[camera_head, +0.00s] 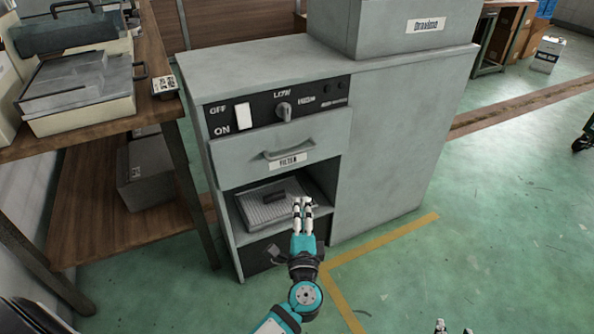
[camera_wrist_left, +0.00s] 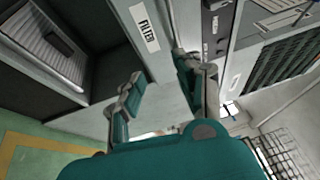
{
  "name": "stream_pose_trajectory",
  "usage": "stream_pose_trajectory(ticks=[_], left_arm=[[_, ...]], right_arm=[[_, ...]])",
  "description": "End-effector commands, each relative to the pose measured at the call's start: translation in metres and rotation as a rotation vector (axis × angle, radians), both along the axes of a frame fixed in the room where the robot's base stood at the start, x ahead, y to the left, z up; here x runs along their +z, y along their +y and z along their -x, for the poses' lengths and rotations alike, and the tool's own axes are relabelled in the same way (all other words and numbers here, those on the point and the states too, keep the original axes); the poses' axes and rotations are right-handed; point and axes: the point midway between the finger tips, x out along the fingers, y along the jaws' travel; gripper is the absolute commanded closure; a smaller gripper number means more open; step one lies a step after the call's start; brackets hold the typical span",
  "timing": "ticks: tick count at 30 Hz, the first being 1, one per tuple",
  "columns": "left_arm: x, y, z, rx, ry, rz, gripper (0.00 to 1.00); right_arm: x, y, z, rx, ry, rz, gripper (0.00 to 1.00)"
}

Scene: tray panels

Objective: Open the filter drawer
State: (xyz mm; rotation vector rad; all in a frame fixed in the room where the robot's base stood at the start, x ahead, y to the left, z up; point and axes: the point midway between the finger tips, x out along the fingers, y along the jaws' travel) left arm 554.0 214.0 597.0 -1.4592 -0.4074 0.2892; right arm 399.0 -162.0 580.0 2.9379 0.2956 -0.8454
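The filter drawer (camera_head: 245,165) is a grey front panel with a curved handle (camera_head: 290,152) and a white FILTER label (camera_head: 289,161), on the grey machine below its control strip. It looks closed or nearly so. My left gripper (camera_head: 303,203) is open and empty in front of the machine, appearing below the handle in the head view. In the left wrist view the open fingers (camera_wrist_left: 158,85) point toward the panel, with the FILTER label (camera_wrist_left: 147,28) just beyond them. My right gripper (camera_head: 453,328) shows only two spread fingertips at the bottom edge.
Under the drawer an open bay holds a ribbed filter tray (camera_head: 262,207). A switch (camera_head: 243,116) and knob (camera_head: 284,109) sit above. A wooden shelf table (camera_head: 125,135) stands close on the left. The green floor (camera_head: 480,215) to the right is clear.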

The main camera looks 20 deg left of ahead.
Motion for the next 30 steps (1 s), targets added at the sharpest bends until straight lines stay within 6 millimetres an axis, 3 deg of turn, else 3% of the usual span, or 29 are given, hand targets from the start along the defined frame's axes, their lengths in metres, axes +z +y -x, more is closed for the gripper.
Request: stream_pose_trajectory(ticks=[3, 8, 20, 30], left_arm=[[0.019, 0.001, 0.0, 0.017, -0.061, -0.039, 0.66], [0.028, 0.006, -0.011, 0.023, -0.073, -0.048, 0.66], [0.041, 0.044, -0.084, 0.022, -0.071, -0.047, 0.66], [0.05, 0.071, -0.138, 0.02, -0.069, -0.045, 0.66]], right_arm=[[0.013, 0.0, 0.003, 0.0, -0.031, -0.007, 0.6], [0.018, 0.0, 0.003, 0.001, -0.037, -0.008, 0.6], [0.025, 0.002, -0.003, 0.004, -0.088, -0.02, 0.6], [0.047, 0.01, -0.017, 0.014, -0.228, -0.053, 0.6]])
